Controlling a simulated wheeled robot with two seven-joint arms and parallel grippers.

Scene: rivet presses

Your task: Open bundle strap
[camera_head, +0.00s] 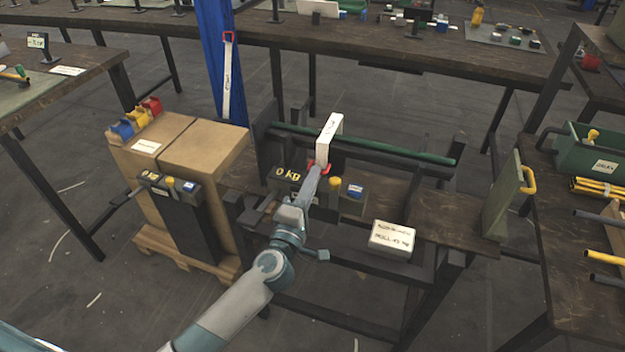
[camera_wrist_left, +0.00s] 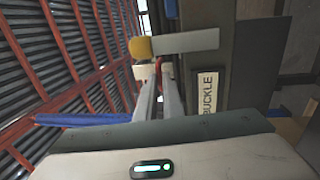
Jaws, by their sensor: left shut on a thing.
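A white strap (camera_head: 331,128) with writing on it hangs over a long dark green bar (camera_head: 385,147) on the press bench. A red buckle (camera_head: 326,169) shows at the strap's lower end. My left gripper (camera_head: 316,172) reaches up to it from the front and is shut on the red buckle, partly hiding it. In the left wrist view, the two fingers (camera_wrist_left: 158,98) stand close together with a bit of red between them. A plate labelled BUCKLE (camera_wrist_left: 209,94) is beside them. My right gripper is in neither view.
A white labelled block (camera_head: 392,237) lies on the bench. Cardboard boxes (camera_head: 205,150) stand left. A green panel with a yellow handle (camera_head: 508,200) stands right.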

